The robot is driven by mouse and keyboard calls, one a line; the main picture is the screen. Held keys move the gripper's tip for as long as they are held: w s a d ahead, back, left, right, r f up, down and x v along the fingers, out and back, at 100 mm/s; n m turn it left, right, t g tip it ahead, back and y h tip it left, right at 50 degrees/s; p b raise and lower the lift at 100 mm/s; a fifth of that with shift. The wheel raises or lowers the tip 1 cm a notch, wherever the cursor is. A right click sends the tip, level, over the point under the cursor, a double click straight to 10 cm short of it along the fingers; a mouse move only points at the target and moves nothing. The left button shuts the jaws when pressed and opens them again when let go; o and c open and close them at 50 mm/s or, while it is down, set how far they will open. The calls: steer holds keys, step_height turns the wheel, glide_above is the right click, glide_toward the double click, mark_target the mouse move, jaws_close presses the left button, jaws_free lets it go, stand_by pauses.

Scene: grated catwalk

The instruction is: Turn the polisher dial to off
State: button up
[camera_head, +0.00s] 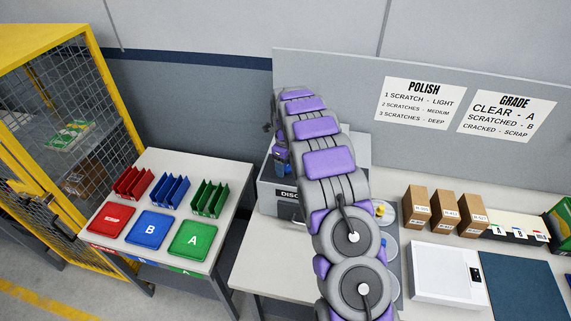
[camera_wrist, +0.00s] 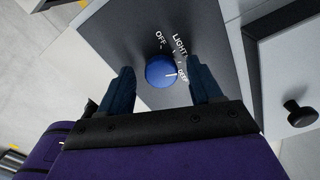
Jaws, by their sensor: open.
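The polisher dial (camera_wrist: 157,75) is a round blue knob on a dark grey panel (camera_wrist: 120,40), seen in the wrist view. Its white pointer line points right, toward the lowest label, which seems to read DEEP. OFF is printed above the knob and LIGHT to its upper right. My gripper (camera_wrist: 162,68) is open, with one dark finger on each side of the dial. Gaps show between the fingers and the knob; contact is not visible. In the head view, my arm hides the dial and most of the grey polisher housing (camera_head: 275,195), marked "DISC...".
A dark round knob (camera_wrist: 300,113) sits on a pale surface at right. In the head view, a side table holds red, blue and green trays (camera_head: 152,229) and bins. Brown boxes (camera_head: 445,210) and a white device (camera_head: 440,270) stand right of my arm. A yellow mesh cage (camera_head: 90,120) is at left.

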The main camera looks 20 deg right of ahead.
steer(key=shift+d, duration=0.1)
steer(key=c, duration=1)
steer(key=shift+c, duration=0.2)
steer(key=shift+n, duration=0.3)
steer(key=n, duration=0.3)
steer(key=shift+n, duration=0.3)
steer(key=n, duration=0.3)
steer(key=shift+w+r+n+b, duration=0.1)
steer(key=shift+n+b, duration=0.2)
steer(key=shift+n, duration=0.1)
steer(key=n, duration=0.4)
steer(key=shift+r+n, duration=0.1)
steer(key=shift+n, duration=1.9)
